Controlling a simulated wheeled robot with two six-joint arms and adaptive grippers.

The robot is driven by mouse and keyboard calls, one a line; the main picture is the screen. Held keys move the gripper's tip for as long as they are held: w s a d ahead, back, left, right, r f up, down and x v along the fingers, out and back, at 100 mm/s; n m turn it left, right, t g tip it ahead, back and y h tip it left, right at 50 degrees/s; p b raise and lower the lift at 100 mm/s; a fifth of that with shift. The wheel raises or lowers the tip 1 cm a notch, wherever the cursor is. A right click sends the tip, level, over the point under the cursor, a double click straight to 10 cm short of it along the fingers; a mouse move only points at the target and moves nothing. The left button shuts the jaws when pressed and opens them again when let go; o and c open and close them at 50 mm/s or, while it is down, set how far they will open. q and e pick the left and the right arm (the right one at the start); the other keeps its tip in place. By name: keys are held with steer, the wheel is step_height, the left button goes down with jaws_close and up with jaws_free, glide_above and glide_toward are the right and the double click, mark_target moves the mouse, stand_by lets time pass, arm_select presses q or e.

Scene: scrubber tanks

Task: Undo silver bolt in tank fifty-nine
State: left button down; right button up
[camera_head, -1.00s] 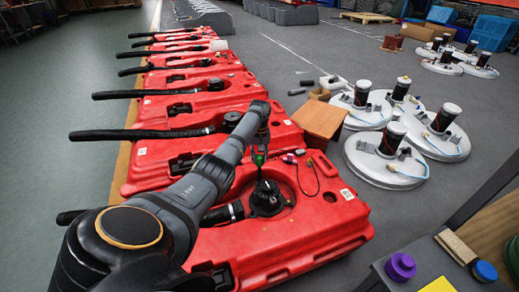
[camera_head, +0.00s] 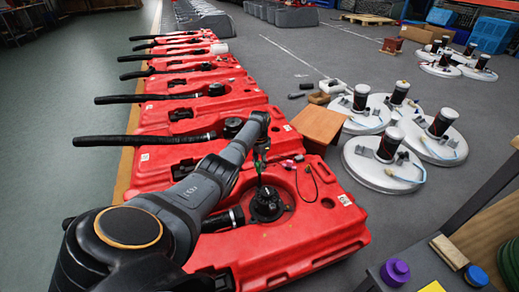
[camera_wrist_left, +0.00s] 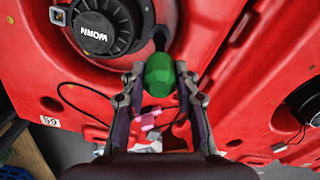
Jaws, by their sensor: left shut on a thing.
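My left gripper (camera_head: 261,157) is shut on a green-handled tool (camera_wrist_left: 160,75), whose dark shaft runs forward from the handle. It is above the nearest red tank (camera_head: 310,230), beside the black round cap (camera_head: 267,206). In the left wrist view the cap (camera_wrist_left: 104,24) carries upside-down lettering like "WORN". A numbered white label (camera_wrist_left: 49,121) is too small to read surely. My right gripper is not in view.
More red tanks (camera_head: 190,110) with black hoses stand in a row behind. A brown box (camera_head: 317,126) stands beside them. White round discs with black motors (camera_head: 388,145) lie on the floor at right. A bench with a purple knob (camera_head: 396,270) is at lower right.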

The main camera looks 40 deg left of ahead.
arm_select(q)
steer(key=m, duration=0.3)
steer(key=shift+r+m, duration=0.1)
steer(key=shift+m, duration=0.3)
steer(key=m, duration=0.6)
steer(key=shift+p, duration=0.35)
steer(key=c, duration=1.7)
jaws_free()
jaws_close()
steer(key=shift+f, duration=0.4)
steer(key=shift+f+b, duration=0.35)
steer(key=shift+b, duration=0.05)
steer(key=shift+f, duration=0.25)
